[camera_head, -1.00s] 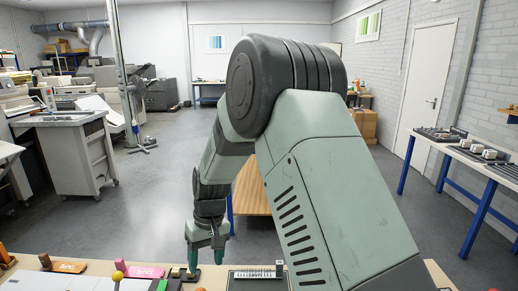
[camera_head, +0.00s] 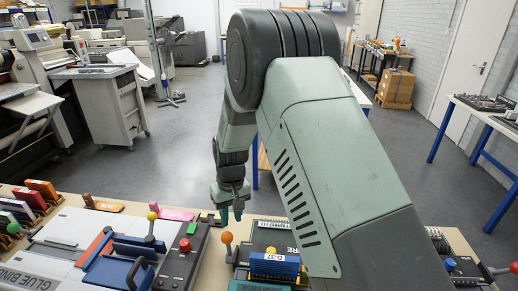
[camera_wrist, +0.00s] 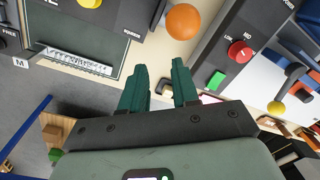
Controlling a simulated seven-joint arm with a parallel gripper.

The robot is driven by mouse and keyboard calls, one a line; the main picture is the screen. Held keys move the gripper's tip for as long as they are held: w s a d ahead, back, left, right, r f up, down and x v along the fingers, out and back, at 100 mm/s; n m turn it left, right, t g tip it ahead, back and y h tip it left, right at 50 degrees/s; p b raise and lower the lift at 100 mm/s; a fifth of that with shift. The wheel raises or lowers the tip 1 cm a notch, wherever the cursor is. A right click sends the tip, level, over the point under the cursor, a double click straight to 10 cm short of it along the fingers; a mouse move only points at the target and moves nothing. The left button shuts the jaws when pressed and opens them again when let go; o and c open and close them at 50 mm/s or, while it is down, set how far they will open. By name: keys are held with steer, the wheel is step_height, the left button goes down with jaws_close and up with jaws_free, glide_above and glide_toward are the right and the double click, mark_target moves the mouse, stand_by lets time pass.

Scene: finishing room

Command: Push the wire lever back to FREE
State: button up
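A lever with an orange ball knob (camera_head: 227,237) stands at the left edge of a dark machine whose lettering is partly hidden, ending in "RE" (camera_head: 277,251). The orange knob also shows at the top of the wrist view (camera_wrist: 184,21), close to a "SQUEEZE" label. My gripper (camera_head: 231,212) is just behind the knob in the head view, pointing down. In the wrist view its two green fingers (camera_wrist: 158,78) are apart with nothing held between them, and the knob is beyond the fingertips, apart from them. My arm hides part of the machine.
The glue binder (camera_head: 60,245) stands to the left, with a yellow-knobbed lever (camera_head: 152,216) and red and green buttons. A small dark-and-yellow object (camera_head: 208,218) lies beside my gripper. A blue D-37 block (camera_head: 275,265) is in front. Another red-orange knob (camera_head: 514,268) is far right.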

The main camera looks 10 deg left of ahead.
steer(key=shift+w+a, duration=0.1)
steer(key=shift+w, duration=0.05)
steer(key=shift+c, duration=1.1)
steer(key=w+a+r, duration=0.1)
steer(key=w+a+r+m+g, duration=0.1)
steer(key=w, duration=0.1)
steer(key=w+a+r+m+g, duration=0.1)
steer(key=w, duration=0.1)
steer(key=shift+a+h, duration=0.1)
steer(key=shift+h, duration=0.2)
jaws_close()
step_height(320, 180, up, 6)
steer(key=w+r+m+g+h, duration=0.1)
steer(key=m+g, duration=0.2)
steer(key=s+d+r+x, duration=0.1)
steer(key=s+x, duration=0.1)
steer(key=x, duration=1)
steer(key=shift+s, duration=0.35)
